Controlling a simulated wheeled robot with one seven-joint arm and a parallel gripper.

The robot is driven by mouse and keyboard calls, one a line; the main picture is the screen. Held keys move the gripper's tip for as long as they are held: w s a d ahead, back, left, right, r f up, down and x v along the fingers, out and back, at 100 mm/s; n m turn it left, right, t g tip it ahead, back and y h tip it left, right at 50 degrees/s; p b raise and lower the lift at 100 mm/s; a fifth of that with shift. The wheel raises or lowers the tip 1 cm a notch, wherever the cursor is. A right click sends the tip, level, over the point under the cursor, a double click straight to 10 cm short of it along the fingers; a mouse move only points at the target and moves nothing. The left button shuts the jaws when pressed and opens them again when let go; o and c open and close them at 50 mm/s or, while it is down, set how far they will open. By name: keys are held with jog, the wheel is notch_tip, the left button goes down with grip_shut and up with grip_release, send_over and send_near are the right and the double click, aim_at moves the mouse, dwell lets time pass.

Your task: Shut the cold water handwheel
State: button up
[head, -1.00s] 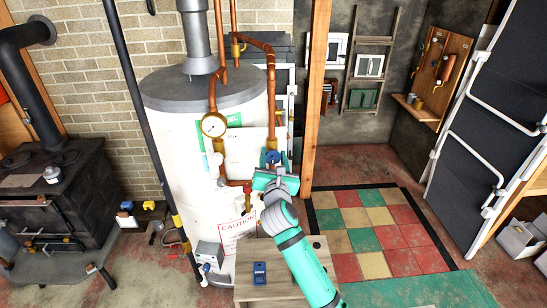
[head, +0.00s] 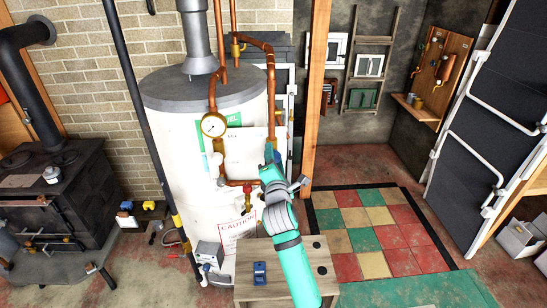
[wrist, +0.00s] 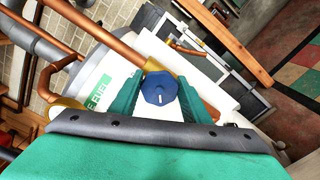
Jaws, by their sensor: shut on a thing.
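The cold water handwheel is a blue, many-sided knob with a small white mark (wrist: 160,88) in the wrist view. It sits on a copper pipe beside the white water heater (head: 175,150). My gripper (wrist: 161,98) has its two teal fingers on either side of the knob, shut on it. In the head view my gripper (head: 271,158) is at the pipe on the heater's right side and hides most or all of the knob.
A pressure gauge (head: 213,125) and a red-handled valve (head: 247,190) are on the pipes to the left. A wooden post (head: 314,100) stands close on the right. A low wooden table (head: 245,290) is below my arm, with a blue device (head: 259,273) on it.

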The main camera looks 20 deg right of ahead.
jog(key=m, duration=0.7)
jog(key=shift+f, duration=0.15)
jog(key=m, duration=0.7)
jog(key=shift+f+m, duration=0.15)
jog(key=shift+m, duration=0.15)
jog(key=m, duration=0.5)
jog(key=shift+a, duration=0.15)
jog(key=m, duration=0.6)
jog(key=shift+w+f+m, duration=0.1)
jog(key=shift+m, duration=0.2)
jog(key=o, duration=1)
jog(key=shift+o, duration=0.2)
jog(key=shift+a, duration=0.1)
